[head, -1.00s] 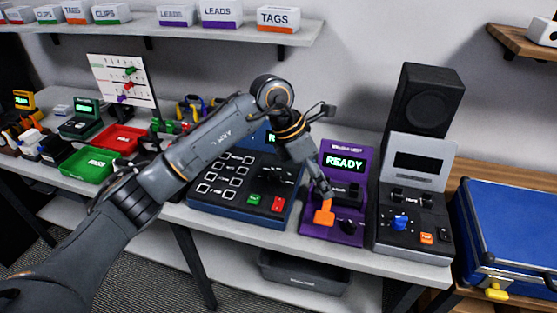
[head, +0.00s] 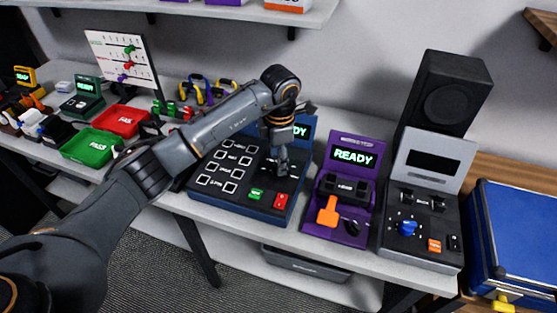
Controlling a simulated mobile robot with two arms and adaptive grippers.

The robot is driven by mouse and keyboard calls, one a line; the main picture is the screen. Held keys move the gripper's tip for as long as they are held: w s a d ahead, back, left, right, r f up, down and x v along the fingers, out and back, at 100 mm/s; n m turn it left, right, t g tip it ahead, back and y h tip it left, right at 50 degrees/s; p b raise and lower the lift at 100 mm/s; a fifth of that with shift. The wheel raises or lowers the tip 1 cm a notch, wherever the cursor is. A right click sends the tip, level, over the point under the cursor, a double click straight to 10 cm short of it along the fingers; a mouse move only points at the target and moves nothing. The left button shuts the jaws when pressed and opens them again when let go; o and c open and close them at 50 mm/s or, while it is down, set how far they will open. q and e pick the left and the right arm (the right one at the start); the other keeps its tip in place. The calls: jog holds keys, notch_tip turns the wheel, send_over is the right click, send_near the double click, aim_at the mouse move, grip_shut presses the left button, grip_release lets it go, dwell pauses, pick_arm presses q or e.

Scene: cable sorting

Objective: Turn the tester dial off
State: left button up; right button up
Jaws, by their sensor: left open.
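A purple tester (head: 343,183) stands right of centre on the bench. Its screen reads READY in green. It has an orange lever (head: 328,211) and a small black knob (head: 350,226) low on its front. A grey tester (head: 422,210) beside it has a blue dial (head: 407,228), an orange button and a dark screen. A dark blue tester (head: 238,203) stands to the left, with white-outlined squares and green and red buttons. My left gripper (head: 281,173) hangs open and empty over this blue tester, left of the purple one, hiding part of its panel. My right gripper is out of view.
A black speaker (head: 446,95) stands behind the grey tester. A blue case (head: 520,240) lies at the right. Green (head: 90,147) and red (head: 120,120) trays lie at the left. A shelf (head: 200,11) hangs above. A dark bin (head: 305,263) sits below the bench.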

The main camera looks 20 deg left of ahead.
pick_arm(q)
jog(key=shift+f, duration=1.45)
jog(key=shift+c, duration=0.4)
jog(key=c, duration=1)
jog(key=shift+c, duration=0.2)
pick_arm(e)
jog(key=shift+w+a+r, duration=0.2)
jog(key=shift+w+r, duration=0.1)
